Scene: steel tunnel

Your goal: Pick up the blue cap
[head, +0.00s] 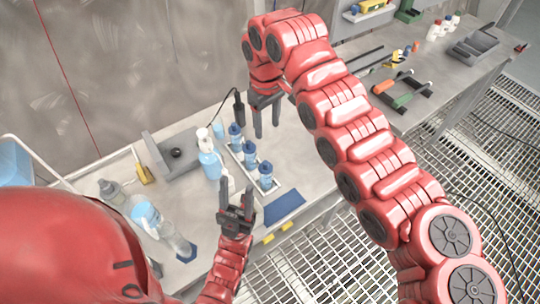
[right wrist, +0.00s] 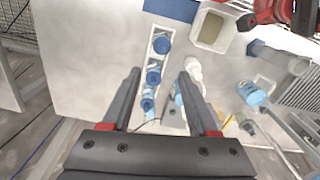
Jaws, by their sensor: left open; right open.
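Several blue caps sit in a row on small bottles in a white rack (head: 281,187). The front cap (head: 266,167), the middle cap (head: 249,146) and the back cap (head: 235,128) show in the head view. In the right wrist view the caps (right wrist: 162,45) appear from above, between and beyond my fingers. My right gripper (head: 267,128) is open and empty above the table, just right of the back of the rack. Its fingers also show in the right wrist view (right wrist: 160,80). My left gripper (head: 236,190) is open and empty, in front of the rack.
A spray bottle (head: 209,158) stands left of the rack. A blue mat (head: 284,207) lies at the front edge. A clear bottle (head: 160,222) and a grey tray (head: 170,160) are on the left. Tools (head: 402,92) lie on the right bench.

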